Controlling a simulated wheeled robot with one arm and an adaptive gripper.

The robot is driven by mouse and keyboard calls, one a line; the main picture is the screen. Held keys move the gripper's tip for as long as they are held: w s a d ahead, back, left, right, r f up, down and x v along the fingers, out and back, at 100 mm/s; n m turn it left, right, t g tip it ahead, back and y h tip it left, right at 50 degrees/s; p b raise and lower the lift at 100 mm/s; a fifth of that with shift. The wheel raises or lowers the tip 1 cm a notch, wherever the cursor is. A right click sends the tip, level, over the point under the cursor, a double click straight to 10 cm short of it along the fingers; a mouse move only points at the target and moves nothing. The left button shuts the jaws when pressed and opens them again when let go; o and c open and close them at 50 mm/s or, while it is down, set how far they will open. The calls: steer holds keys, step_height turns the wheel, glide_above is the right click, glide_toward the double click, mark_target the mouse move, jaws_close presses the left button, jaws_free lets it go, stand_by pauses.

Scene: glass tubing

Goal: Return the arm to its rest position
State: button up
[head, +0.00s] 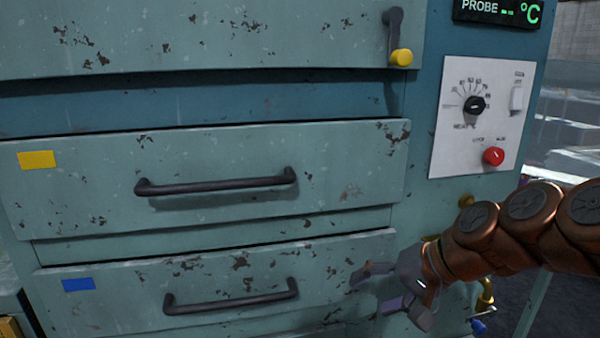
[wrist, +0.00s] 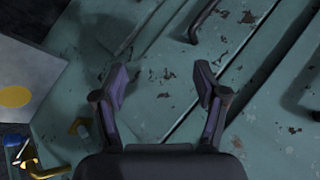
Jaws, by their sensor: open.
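My gripper (head: 385,288) is at the lower right of the head view, in front of the right end of the blue-tagged drawer (head: 320,258). In the wrist view my gripper (wrist: 162,85) has its two fingers spread apart with nothing between them. Behind the fingers is the worn teal cabinet front with a seam between panels. My copper-coloured arm comes in from the right edge of the head view.
A yellow-tagged drawer (head: 90,175) with a dark handle (head: 215,186) is above the blue-tagged one, which has its own handle (head: 230,299). A control panel (head: 450,140) has a dial and red button (head: 493,156). A brass valve (head: 486,298) is right of my gripper.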

steer(key=s+d+f+n+g+h, duration=0.2)
steer(key=s+d+f+g+h, duration=0.15)
steer(key=s+f, duration=0.6)
steer(key=s+d+f+n+g+h, duration=0.2)
steer(key=s+f+g+h, duration=0.25)
steer(key=s, duration=0.95)
step_height(320, 180, up, 22)
steer(key=t+p, duration=0.1)
steer(key=p, duration=2)
steer(key=shift+s+a+t+y, duration=0.2)
steer(key=shift+s+t+y, duration=0.1)
steer(key=shift+s+y, duration=0.1)
